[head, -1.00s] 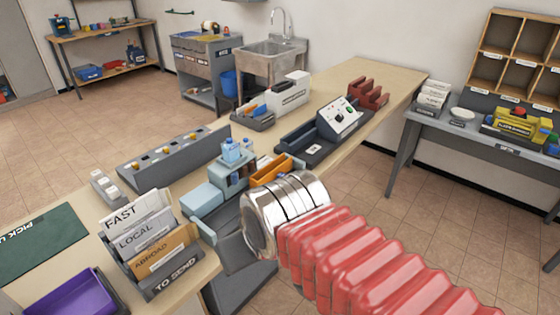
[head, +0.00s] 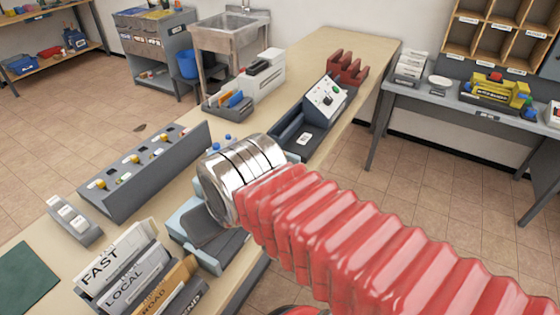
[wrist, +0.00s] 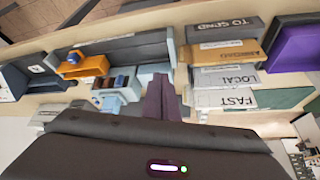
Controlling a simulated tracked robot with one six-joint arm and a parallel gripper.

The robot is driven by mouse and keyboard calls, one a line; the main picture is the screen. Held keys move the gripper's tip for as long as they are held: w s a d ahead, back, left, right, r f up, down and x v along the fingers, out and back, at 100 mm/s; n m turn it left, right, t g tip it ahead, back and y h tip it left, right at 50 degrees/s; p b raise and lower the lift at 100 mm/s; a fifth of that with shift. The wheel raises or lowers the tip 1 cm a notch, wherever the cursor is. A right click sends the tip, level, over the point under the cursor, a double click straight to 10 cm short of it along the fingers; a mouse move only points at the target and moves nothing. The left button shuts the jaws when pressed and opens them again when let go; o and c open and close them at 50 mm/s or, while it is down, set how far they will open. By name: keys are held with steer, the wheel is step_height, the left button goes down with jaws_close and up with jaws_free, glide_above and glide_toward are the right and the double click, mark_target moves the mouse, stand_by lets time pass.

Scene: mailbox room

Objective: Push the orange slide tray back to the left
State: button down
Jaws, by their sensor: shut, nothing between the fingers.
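The orange slide tray (wrist: 88,68) shows in the wrist view at upper left, along a long grey rail (wrist: 125,48). A blue round thing sits at its edge. In the head view my arm hides the tray. My gripper (wrist: 162,82) is shut and empty, its dark purple fingers at the middle of the wrist view. The fingers are to the right of the tray, apart from it, with a pale blue holder between them. In the head view the fingers are hidden or too unclear to pick out.
The pale blue holder (wrist: 118,92) has small bottles in it. A TO SEND rack with FAST (head: 100,272) and LOCAL slots stands at lower left. A grey switch panel (head: 145,172) is behind it. A device with a sloped face (head: 325,97) stands farther along the bench.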

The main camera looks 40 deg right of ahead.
steer(key=shift+w, duration=0.2)
stand_by(0.3)
steer(key=w+d+r+n+g+y, duration=0.2)
steer(key=w+d+g+y, duration=0.15)
steer(key=w+d, duration=1.25)
steer(key=d+f+n+y, duration=0.1)
steer(key=d+f, duration=0.2)
steer(key=d, duration=0.5)
steer(key=s+d+f+n+y, duration=0.1)
steer(key=d+f, duration=0.2)
steer(key=d, duration=0.6)
steer(key=d+f+n+y, duration=0.1)
steer(key=d+f, duration=0.3)
steer(key=d, duration=0.4)
steer(key=shift+s+d, duration=0.25)
steer(key=shift+d, duration=0.1)
